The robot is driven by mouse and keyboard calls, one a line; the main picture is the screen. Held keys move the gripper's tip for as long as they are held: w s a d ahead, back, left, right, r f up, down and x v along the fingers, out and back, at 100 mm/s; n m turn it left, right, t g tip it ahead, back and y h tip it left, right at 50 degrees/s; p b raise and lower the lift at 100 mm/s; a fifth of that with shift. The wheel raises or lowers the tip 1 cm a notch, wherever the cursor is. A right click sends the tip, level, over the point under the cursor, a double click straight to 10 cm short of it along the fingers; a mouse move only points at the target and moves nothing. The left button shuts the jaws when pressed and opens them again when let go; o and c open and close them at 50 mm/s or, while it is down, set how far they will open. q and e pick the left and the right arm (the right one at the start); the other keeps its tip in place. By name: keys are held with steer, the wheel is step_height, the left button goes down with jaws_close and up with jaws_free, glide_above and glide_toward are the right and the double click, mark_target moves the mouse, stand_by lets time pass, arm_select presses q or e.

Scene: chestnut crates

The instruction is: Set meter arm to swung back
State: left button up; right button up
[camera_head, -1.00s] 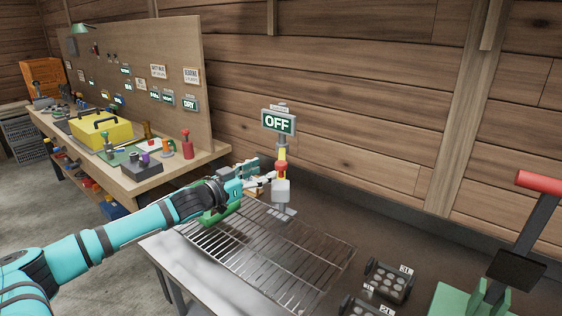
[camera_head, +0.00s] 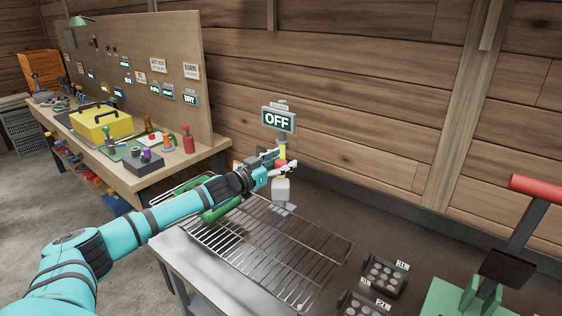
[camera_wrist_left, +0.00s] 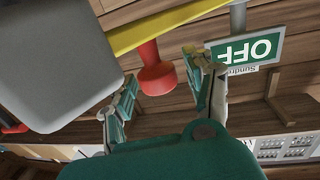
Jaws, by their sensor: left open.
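The meter stands on a post at the back of the wire rack, with a grey body (camera_head: 281,190) low down. A green OFF sign (camera_head: 278,121) is above it. Its yellow arm (camera_head: 282,151) runs upright below the sign and carries a red knob. In the left wrist view the yellow arm (camera_wrist_left: 165,24) crosses the top and the red knob (camera_wrist_left: 155,72) sticks out between my fingers. My left gripper (camera_head: 284,164) is open around the knob, which it partly hides in the head view. I cannot tell whether the fingers touch it. My right gripper is not in view.
A wire rack (camera_head: 262,246) lies below my left arm. Black blocks with round holes (camera_head: 383,276) sit to its right. A red-handled lever (camera_head: 536,188) on a green base stands at far right. A workbench with a yellow toolbox (camera_head: 101,124) is at the left.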

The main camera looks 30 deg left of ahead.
arm_select(q)
steer(key=shift+c, duration=0.2)
jaws_close()
